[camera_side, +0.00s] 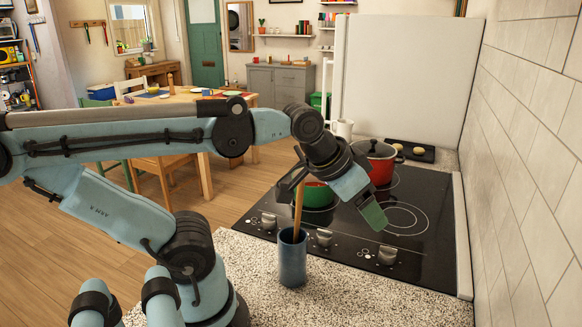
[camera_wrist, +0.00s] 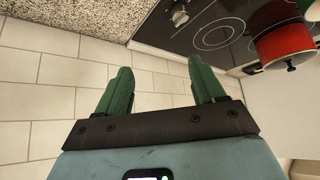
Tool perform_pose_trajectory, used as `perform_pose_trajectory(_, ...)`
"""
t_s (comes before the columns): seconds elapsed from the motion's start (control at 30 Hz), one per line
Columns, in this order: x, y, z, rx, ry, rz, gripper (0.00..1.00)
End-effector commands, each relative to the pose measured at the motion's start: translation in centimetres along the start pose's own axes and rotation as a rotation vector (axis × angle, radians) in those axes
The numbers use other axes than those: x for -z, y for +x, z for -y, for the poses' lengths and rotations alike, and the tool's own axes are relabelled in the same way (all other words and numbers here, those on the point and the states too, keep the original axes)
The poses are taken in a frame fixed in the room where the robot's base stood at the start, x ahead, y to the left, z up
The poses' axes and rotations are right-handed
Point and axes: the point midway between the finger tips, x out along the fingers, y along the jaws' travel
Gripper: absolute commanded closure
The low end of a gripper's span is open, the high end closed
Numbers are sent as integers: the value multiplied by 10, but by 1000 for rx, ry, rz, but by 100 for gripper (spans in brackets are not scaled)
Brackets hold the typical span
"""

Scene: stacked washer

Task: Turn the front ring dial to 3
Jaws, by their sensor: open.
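A black glass hob (camera_side: 405,185) lies on the counter with three silver dials along its front edge: a left dial (camera_side: 268,222), a middle dial (camera_side: 323,238) and a right dial (camera_side: 387,256). I cannot tell which one is the front ring dial, and the markings are too small to read. One dial (camera_wrist: 180,15) shows at the top of the wrist view. My gripper (camera_side: 375,215), with green fingers, is above the hob, up and left of the right dial in the side view. In the wrist view my gripper (camera_wrist: 160,88) is open and empty, touching no dial.
A green pot (camera_side: 314,194) and a red pot (camera_side: 375,160) stand on the hob. A blue cup (camera_side: 292,262) with a wooden spoon (camera_side: 298,210) stands in front of it. A tiled wall (camera_side: 535,170) bounds the right. Speckled counter (camera_side: 360,295) lies clear in front.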

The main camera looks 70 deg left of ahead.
Motion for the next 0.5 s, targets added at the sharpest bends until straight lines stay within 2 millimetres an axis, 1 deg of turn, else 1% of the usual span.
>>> perform_pose_trajectory(0.03, 4, -7, 1, 2, -7, 2, 32)
perform_pose_trajectory(0.1, 6, -5, 19, 38, -147, 39, 32)
perform_pose_trajectory(0.27, 9, -6, 54, 113, -447, 110, 32)
perform_pose_trajectory(0.37, 9, -8, 80, 174, -669, 155, 32)
perform_pose_trajectory(0.47, 6, -12, 113, 255, -944, 202, 32)
perform_pose_trajectory(0.5, 4, -14, 128, 294, -1073, 221, 32)
